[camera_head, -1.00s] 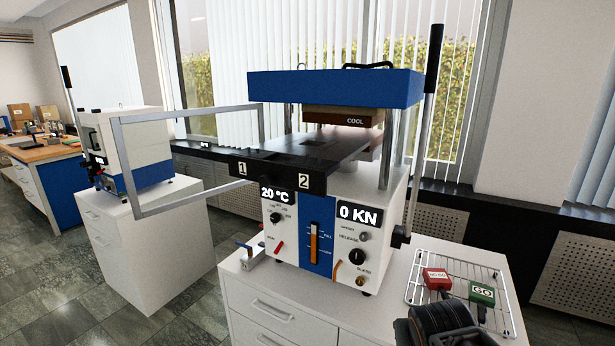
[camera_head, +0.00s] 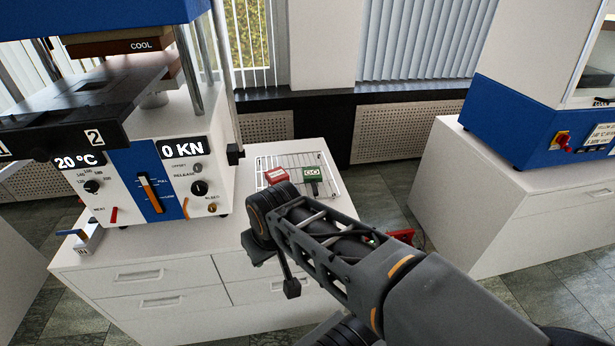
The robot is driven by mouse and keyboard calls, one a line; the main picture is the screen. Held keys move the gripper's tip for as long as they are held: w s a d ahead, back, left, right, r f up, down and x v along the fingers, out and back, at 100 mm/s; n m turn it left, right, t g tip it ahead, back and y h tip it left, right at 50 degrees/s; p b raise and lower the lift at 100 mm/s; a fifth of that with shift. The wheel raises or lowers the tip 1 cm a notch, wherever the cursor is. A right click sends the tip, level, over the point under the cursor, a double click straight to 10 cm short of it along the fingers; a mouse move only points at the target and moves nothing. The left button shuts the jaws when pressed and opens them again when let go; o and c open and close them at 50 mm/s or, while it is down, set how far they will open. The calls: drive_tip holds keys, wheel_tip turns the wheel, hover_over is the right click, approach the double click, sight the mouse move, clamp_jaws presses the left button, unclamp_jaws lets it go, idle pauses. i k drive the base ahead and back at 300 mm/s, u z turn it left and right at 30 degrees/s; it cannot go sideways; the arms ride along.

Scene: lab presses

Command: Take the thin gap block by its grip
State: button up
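Two small labelled blocks lie side by side on a wire rack at the right of the press cabinet: a red block (camera_head: 276,177) and a green block marked GO (camera_head: 313,174). The green one has a dark grip pointing towards me. The red block's grip is not clear behind my arm. I cannot tell which block is thinner. My arm reaches in from the lower right, below the rack. Dark parts at its far end, probably my gripper (camera_head: 276,268), hang in front of the cabinet drawers, apart from both blocks. The fingers cannot be made out clearly.
The wire rack (camera_head: 328,160) stands on the white cabinet (camera_head: 180,255). The blue and white press (camera_head: 150,175) rises to its left, with a dark plate (camera_head: 75,105) jutting forward. Another blue and white machine (camera_head: 545,110) stands on a cabinet at right. Floor shows between the cabinets.

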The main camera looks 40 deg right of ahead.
sight(313, 175)
drive_tip(key=z, duration=0.55)
drive_tip(key=k, duration=1.3)
drive_tip(key=u, duration=0.1)
drive_tip(key=i, duration=0.6)
drive_tip(key=u, duration=0.65)
drive_tip(key=i, duration=0.8)
drive_tip(key=z, duration=0.8)
drive_tip(key=i, duration=0.5)
drive_tip(key=z, duration=0.45)
